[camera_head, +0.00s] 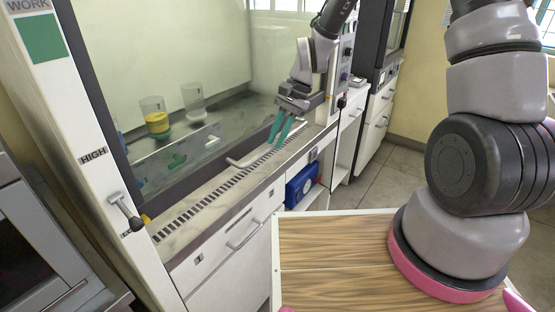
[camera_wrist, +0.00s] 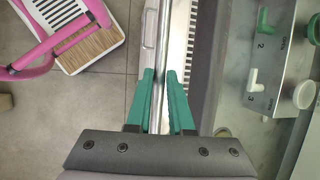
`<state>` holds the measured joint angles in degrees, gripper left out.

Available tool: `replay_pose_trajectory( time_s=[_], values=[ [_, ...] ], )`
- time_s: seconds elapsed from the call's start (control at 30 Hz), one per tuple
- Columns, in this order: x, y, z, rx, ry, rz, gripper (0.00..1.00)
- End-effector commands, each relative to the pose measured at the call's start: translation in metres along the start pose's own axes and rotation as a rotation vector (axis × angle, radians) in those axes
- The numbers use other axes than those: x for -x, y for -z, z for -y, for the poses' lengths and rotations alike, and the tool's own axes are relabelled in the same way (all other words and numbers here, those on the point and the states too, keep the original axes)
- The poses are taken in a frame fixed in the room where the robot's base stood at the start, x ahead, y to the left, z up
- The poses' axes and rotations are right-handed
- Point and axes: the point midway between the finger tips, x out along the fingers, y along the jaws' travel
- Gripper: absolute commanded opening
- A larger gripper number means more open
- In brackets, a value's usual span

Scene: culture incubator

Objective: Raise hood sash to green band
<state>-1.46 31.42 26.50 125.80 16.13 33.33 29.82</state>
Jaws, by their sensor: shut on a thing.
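My gripper (camera_head: 276,138) has teal fingers shut on the sash handle (camera_head: 242,162), a pale bar along the front of the fume hood. In the wrist view my gripper (camera_wrist: 161,78) has one finger on each side of the bar. The glass sash (camera_head: 185,155) is low, close to the worktop. The green band (camera_head: 43,38) is high on the left post under the word WORK. The HIGH label (camera_head: 93,155) is lower on that post. A small yellow marker (camera_head: 146,218) shows beside the post's foot, near a partly hidden label.
Two beakers, one with yellow contents (camera_head: 156,122), stand behind the glass. A slotted grille (camera_head: 205,200) runs along the worktop front. Valve knobs (camera_wrist: 260,80) line a side panel in the wrist view.

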Motion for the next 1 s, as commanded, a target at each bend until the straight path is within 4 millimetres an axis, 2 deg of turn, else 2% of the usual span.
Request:
replay_pose_trajectory(
  time_s=[0.03, 0.1, 0.6, 0.8, 1.0],
  values=[
    [0.019, -0.006, 0.006, 0.004, 0.006, -0.009, 0.00],
    [0.042, -0.016, 0.011, 0.003, 0.007, -0.009, 0.00],
    [0.202, -0.083, 0.045, 0.005, 0.007, -0.007, 0.00],
    [0.254, -0.104, 0.056, 0.002, 0.005, -0.005, 0.00],
    [0.288, -0.119, 0.063, 0.001, 0.003, -0.002, 0.00]
  ],
)
